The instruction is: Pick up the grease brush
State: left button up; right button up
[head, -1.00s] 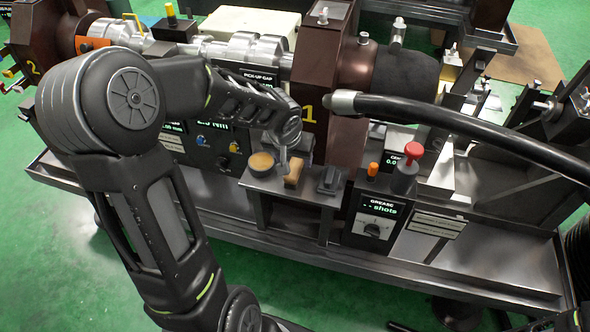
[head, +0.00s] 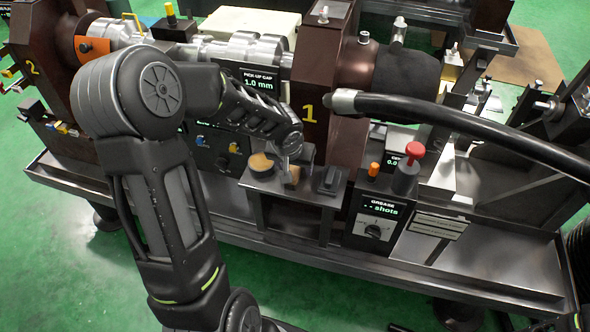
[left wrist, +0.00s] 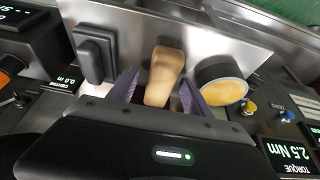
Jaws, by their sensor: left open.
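The grease brush (head: 292,183), with a tan wooden handle, stands on a small dark shelf (head: 265,186) at the front of the fixture. In the left wrist view the brush handle (left wrist: 164,76) lies between the two purple fingers of my left gripper (left wrist: 160,88). The fingers are apart, with a gap visible at least on the left side of the handle. In the head view my left gripper (head: 291,165) covers the upper part of the brush. The brush's bristle end is hidden. My right gripper is not in view.
A round pot of tan grease (head: 262,162) stands left of the brush, close to a finger. A dark block (head: 329,180) stands to its right. The grease box (head: 373,218) with a red knob (head: 414,150) is further right. A black hose (head: 450,118) crosses above.

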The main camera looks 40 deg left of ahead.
pick_arm(q)
jog(key=shift+f+b, duration=0.25)
jog(key=shift+b, duration=0.2)
dwell(0.6)
jog(key=shift+c, duration=0.6)
grip_shut()
